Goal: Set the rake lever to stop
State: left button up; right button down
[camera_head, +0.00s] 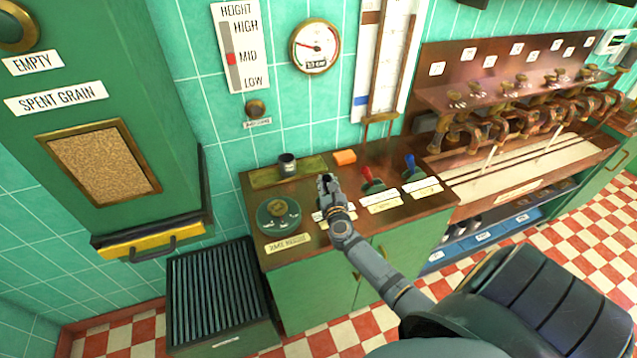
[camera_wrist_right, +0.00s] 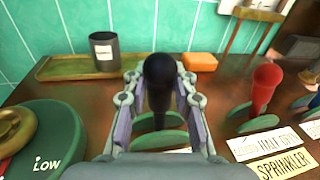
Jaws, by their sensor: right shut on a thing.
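A black-knobbed lever (camera_wrist_right: 159,82) stands on a green base in the right wrist view, between my right fingers. I take it to be the rake lever; its label is mostly hidden by the gripper. My right gripper (camera_head: 326,182) reaches over the brown counter in the head view and covers this lever there. The right wrist view also shows the right gripper (camera_wrist_right: 160,95), its two fingers closed in on both sides of the black knob. The lever looks roughly upright in that view; I cannot read its setting. My left gripper is not in view.
A red lever (camera_head: 367,175) and a blue lever (camera_head: 409,163) stand to the right. A green dial (camera_head: 279,214) sits to the left. Behind are a dark cup (camera_head: 287,165) on a tray (camera_head: 262,179) and an orange block (camera_head: 345,157).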

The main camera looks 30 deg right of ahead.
jog(key=shift+s+d+f+m, duration=0.1)
jog(key=shift+s+d+m, duration=0.05)
jog(key=shift+d+m, duration=0.3)
jog(key=c, duration=1.1)
grip_release()
jog(key=v, duration=1.2)
